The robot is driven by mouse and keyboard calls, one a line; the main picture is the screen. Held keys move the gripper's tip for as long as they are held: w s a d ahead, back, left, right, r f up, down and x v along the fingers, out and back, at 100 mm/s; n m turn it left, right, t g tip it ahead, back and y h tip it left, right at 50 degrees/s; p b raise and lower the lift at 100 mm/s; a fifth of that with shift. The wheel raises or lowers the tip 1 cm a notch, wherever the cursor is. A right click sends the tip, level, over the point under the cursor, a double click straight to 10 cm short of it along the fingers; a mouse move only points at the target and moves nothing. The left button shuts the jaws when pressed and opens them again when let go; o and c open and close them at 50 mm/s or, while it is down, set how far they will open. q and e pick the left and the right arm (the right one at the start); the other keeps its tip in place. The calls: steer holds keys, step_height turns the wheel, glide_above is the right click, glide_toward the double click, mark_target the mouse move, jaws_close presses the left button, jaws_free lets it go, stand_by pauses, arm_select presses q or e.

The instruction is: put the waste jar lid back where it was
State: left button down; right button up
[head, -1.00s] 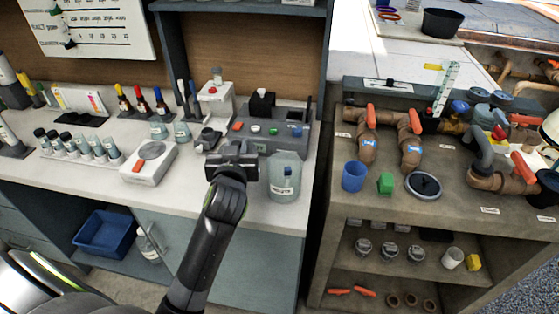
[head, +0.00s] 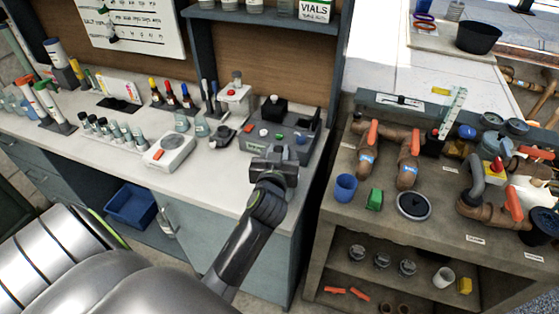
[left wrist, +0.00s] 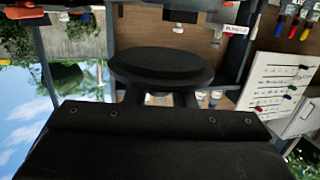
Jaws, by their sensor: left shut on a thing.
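My left gripper (head: 275,160) is over the front of the counter, before the grey console, in the head view. In the left wrist view a round black lid (left wrist: 160,66) sits between the two dark fingers, and the gripper is shut on it. In the head view the gripper hides the lid, so I cannot make it out there. The waste jar does not show clearly now; the left gripper and forearm cover the counter where it would stand. My right gripper is not in view.
The grey console (head: 283,132) stands close behind the gripper. A white scale (head: 168,152) and small bottles (head: 123,137) stand to the left on the counter.

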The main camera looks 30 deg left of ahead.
arm_select(q)
steer(key=f, duration=0.2)
steer(key=shift+w+d+f, duration=0.1)
steer(key=shift+d+f, duration=0.15)
steer(key=shift+f, duration=0.3)
steer(key=shift+a, duration=0.1)
steer(key=shift+f+b, duration=0.55)
steer(key=c, duration=1.6)
jaws_free()
steer(key=o, duration=0.4)
steer(key=shift+c, duration=0.2)
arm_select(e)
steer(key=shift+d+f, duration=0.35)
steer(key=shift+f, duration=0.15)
arm_select(q)
steer(key=shift+r, duration=0.15)
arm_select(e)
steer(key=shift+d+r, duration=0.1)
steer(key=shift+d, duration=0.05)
